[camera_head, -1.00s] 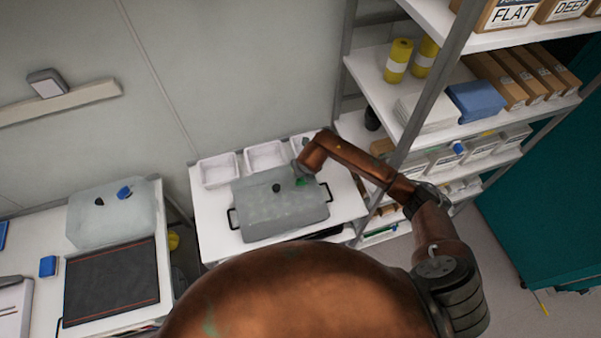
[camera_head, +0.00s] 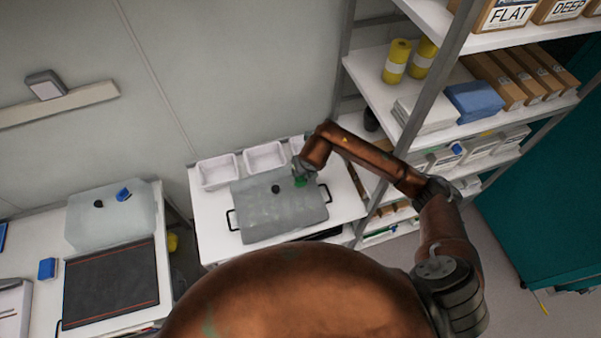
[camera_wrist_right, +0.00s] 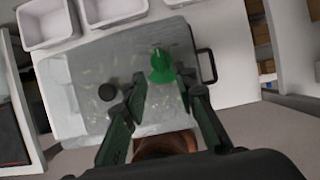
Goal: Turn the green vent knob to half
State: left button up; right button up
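The green vent knob (camera_head: 300,182) sits on the translucent grey lid (camera_head: 268,215) of a tray with black handles on the white table. It also shows in the right wrist view (camera_wrist_right: 161,66), upright with a flared base. My right gripper (camera_wrist_right: 166,82) is open, with one finger on each side of the knob in that view. I cannot tell whether either finger touches it. In the head view the right gripper (camera_head: 302,172) is at the knob, partly covering it. A small black knob (camera_head: 276,189) is on the same lid, left of the green one. My left gripper is not in view.
White bins (camera_head: 265,157) stand behind the lid. A second translucent lid (camera_head: 110,215) with a blue knob (camera_head: 123,194) and a black mat (camera_head: 112,283) are on the left table. A shelf rack (camera_head: 421,110) stands close on the right.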

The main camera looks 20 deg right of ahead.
jog(key=shift+v, duration=2.2)
